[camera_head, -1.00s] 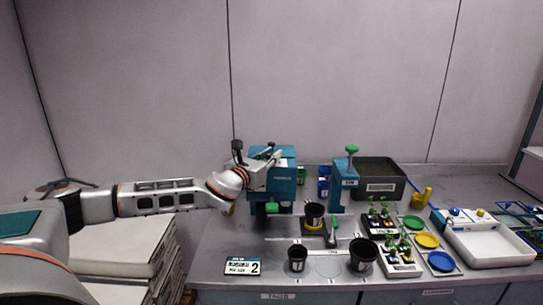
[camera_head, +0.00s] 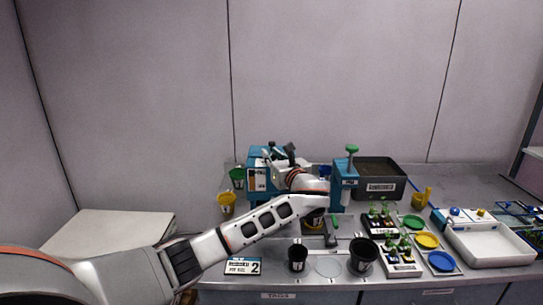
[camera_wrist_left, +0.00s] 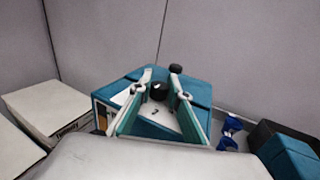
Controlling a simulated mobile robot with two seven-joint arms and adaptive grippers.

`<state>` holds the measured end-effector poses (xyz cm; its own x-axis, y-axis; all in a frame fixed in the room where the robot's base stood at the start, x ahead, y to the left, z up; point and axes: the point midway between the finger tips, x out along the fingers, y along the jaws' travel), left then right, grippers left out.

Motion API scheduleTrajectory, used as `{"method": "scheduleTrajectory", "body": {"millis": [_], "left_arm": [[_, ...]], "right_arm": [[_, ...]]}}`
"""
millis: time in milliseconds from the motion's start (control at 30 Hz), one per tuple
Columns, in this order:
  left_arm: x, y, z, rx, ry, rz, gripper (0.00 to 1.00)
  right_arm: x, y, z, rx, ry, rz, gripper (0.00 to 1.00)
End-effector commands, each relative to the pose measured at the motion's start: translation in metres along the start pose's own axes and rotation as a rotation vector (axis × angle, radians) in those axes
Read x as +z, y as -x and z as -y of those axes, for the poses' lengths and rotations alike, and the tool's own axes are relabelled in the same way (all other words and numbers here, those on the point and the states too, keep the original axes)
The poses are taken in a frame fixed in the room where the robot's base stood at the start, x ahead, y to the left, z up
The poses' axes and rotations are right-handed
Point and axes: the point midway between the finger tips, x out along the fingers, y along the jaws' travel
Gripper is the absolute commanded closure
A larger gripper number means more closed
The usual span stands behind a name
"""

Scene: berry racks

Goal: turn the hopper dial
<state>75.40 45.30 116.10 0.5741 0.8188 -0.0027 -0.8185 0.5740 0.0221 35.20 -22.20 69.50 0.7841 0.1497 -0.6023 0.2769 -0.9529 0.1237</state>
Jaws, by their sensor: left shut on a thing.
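The teal hopper (camera_head: 257,182) stands at the back left of the bench, partly hidden by my left arm. My left gripper (camera_head: 277,157) is over its top, coming in from the right side. In the left wrist view, the hopper (camera_wrist_left: 195,88) is below the gripper, with a black round dial (camera_wrist_left: 158,91) on a pale face marked with a "2". The two fingers of my left gripper (camera_wrist_left: 160,98) are on either side of the dial, shut on it. The exact finger contact is hard to make out. My right gripper is not in view.
A teal press with a green knob (camera_head: 351,150) stands right of the hopper, with a dark bin (camera_head: 379,167) behind it. Black pots (camera_head: 363,255), plant trays and coloured discs (camera_head: 441,261) fill the front right.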

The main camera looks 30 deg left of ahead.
Motion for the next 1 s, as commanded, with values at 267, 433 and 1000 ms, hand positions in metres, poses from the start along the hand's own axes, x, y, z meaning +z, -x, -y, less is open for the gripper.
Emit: {"method": "scheduleTrajectory", "body": {"millis": [267, 433, 1000], "left_arm": [[-0.001, 0.001, 0.001, 0.2, -0.001, -0.005, 1.0], [0.0, 0.0, 0.001, 0.283, -0.001, -0.005, 1.0], [0.002, -0.001, 0.0, 0.41, 0.003, -0.004, 1.0]], "right_arm": [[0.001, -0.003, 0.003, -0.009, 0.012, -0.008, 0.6], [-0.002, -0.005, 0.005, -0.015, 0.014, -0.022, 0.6], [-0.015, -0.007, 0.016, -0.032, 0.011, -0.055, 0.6]]}}
